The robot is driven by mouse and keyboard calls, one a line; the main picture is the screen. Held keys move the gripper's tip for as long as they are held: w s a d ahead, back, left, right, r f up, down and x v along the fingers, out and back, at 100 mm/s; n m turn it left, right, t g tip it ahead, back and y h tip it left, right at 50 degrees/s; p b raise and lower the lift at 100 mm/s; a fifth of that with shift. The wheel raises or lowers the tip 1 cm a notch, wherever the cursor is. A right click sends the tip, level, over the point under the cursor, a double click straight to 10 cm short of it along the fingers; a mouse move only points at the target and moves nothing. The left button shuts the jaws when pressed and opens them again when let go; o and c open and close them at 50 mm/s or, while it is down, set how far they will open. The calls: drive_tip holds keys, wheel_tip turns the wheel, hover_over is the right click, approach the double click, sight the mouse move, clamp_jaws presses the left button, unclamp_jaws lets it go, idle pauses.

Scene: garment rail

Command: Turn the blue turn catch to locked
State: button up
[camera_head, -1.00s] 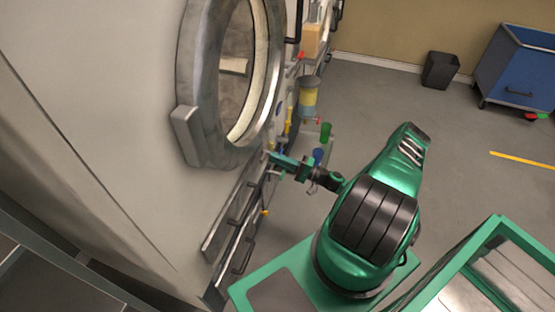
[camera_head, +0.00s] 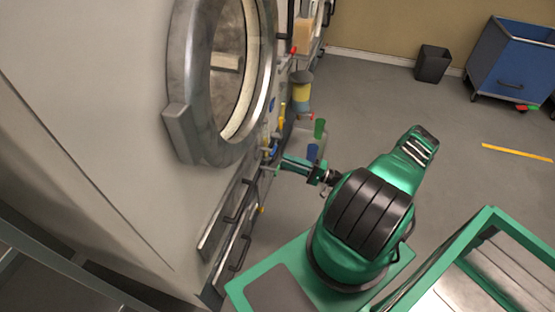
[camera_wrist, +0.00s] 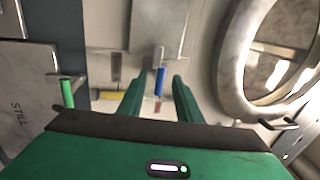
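The blue turn catch (camera_wrist: 160,81) shows in the wrist view as a short blue handle hanging from a grey metal pivot on the pale machine front. My gripper (camera_wrist: 156,92) is open, with one green finger on each side of the blue handle in the picture. Gaps show between the handle and both fingers, and I cannot tell how deep the handle lies between them. In the head view my gripper (camera_head: 272,163) is close to the machine front, below and right of the round door; the catch is small and partly hidden there.
A yellow handle (camera_wrist: 112,95) and a green handle (camera_wrist: 67,93) are left of the catch in the wrist view. The round metal door (camera_head: 188,110) is close by. Bar handles (camera_head: 240,254) stick out below. A bin (camera_head: 433,64) and blue cart (camera_head: 512,70) stand far off on open floor.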

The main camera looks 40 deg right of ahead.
drive_tip(key=shift+v, duration=1.5)
drive_tip(key=s+a+r+n+g+h, duration=0.3)
drive_tip(key=r+g, duration=0.5)
drive_tip(key=r, duration=0.6)
drive_tip(key=s+r+n+g+h, duration=0.35)
drive_tip(key=r+g, duration=0.55)
drive_tip(key=r, duration=0.5)
drive_tip(key=s+a+r+m+h, duration=0.1)
drive_tip(key=s+a+r+h, duration=0.1)
drive_tip(key=s+r, duration=0.5)
drive_tip(key=s+a+r+m+t+h, duration=0.1)
drive_tip(key=s+a+r+h, duration=0.2)
drive_tip(key=s+r, duration=0.5)
drive_tip(key=s+a, duration=0.1)
drive_tip(key=s, duration=0.3)
drive_tip(key=shift+s+m+h, duration=0.2)
drive_tip(key=shift+m+h, duration=0.15)
drive_tip(key=shift+r, duration=0.15)
